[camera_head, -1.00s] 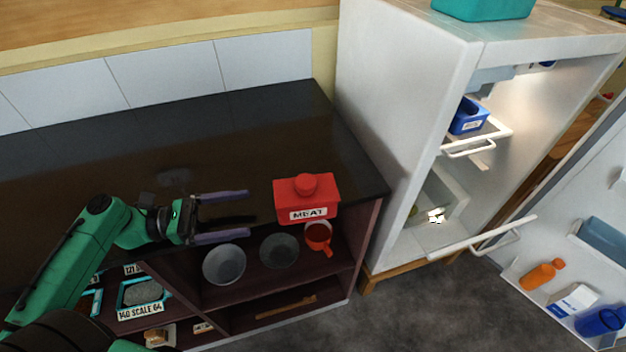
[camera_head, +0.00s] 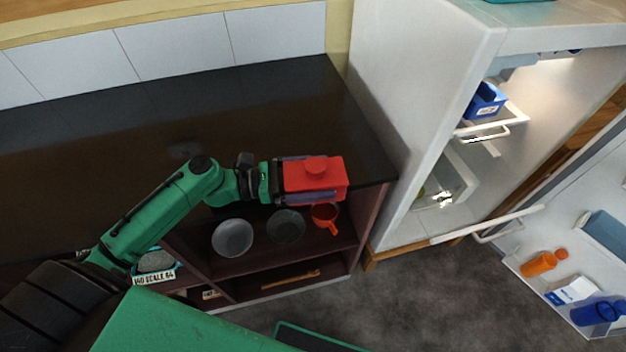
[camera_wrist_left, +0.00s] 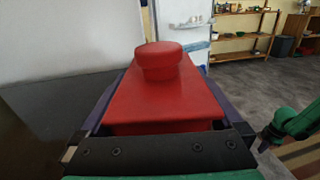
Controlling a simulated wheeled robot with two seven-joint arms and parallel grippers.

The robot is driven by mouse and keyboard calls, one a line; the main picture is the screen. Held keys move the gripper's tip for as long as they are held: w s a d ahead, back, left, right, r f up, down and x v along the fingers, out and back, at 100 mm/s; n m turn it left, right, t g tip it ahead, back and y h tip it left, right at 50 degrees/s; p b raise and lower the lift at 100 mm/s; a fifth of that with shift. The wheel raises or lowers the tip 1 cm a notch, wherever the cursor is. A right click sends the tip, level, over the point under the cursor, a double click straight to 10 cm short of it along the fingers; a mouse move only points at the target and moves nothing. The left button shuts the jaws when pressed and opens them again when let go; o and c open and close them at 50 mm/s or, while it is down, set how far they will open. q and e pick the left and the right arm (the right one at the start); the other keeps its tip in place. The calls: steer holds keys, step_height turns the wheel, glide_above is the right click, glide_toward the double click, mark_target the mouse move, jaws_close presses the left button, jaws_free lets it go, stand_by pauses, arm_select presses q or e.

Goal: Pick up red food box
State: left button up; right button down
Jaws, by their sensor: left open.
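The red food box (camera_head: 331,180) with a round knob on its lid stands at the front right of the dark countertop. My left gripper (camera_head: 309,181) has its open fingers around the box, one along the far side and one along the near side. In the left wrist view the box (camera_wrist_left: 165,100) fills the space between the fingers, with its knob up. The purple fingers show at both sides of it. The box still looks seated on the counter. The MEAT label is hidden by the near finger.
Below the counter edge, a shelf holds a grey bowl (camera_head: 233,238), a darker bowl (camera_head: 286,226) and a red cup (camera_head: 325,215). The open white fridge (camera_head: 420,110) stands close to the right. The countertop (camera_head: 250,110) behind the box is clear.

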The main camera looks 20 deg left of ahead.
arm_select(q)
steer(key=c, duration=1.4)
